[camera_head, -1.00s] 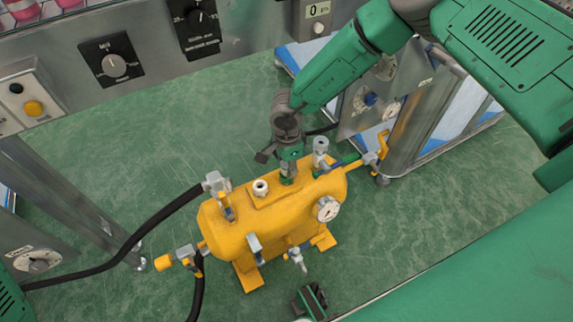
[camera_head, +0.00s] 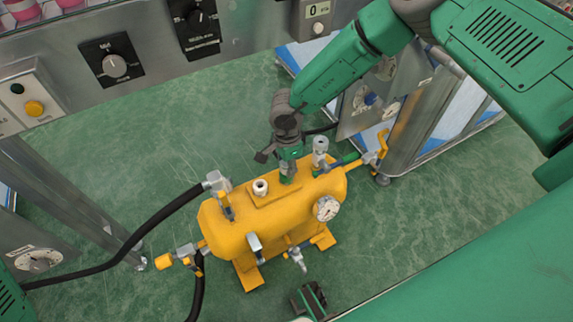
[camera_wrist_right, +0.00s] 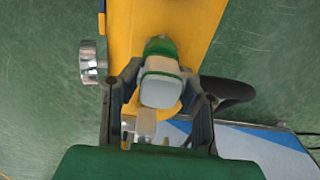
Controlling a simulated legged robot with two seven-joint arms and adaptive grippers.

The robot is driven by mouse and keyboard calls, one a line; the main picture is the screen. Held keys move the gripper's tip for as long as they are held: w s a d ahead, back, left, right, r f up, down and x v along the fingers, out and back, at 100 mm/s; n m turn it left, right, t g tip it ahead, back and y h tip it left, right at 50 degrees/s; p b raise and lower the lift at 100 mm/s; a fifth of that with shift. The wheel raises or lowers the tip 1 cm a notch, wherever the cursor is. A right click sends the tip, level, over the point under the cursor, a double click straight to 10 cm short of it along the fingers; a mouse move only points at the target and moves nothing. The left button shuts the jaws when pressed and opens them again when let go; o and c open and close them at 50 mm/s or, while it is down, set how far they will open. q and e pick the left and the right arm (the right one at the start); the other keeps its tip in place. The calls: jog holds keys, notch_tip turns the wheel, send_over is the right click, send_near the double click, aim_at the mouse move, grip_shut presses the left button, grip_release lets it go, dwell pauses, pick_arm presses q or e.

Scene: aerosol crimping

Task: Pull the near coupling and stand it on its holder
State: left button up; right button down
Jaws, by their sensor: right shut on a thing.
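My right gripper (camera_head: 288,170) is on top of the yellow tank (camera_head: 228,236), between the white port (camera_head: 260,187) and an upright metal fitting (camera_head: 320,148). It is shut on a pale coupling with a green collar. The wrist view shows this coupling (camera_wrist_right: 160,88) between the two fingers (camera_wrist_right: 165,98), over the yellow surface. Whether it is still seated on the tank is hidden. A dark hose (camera_wrist_right: 232,92) shows beside it. A dark and green gripper, apparently my left (camera_head: 308,300), is at the bottom edge; its jaws are unclear.
Hoses (camera_head: 150,222) run left from metal fittings on the tank. A grey panel (camera_head: 140,60) with knobs stands behind, and a metal post (camera_head: 415,115) stands right. The green floor around the tank is mostly clear.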

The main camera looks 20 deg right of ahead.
jog(key=shift+f, duration=0.45)
dwell(0.4)
dwell(1.4)
jog(key=c, duration=1.1)
grip_release()
jog(key=shift+r, duration=0.15)
notch_tip(320, 180, up, 12)
jog(key=shift+f, duration=0.25)
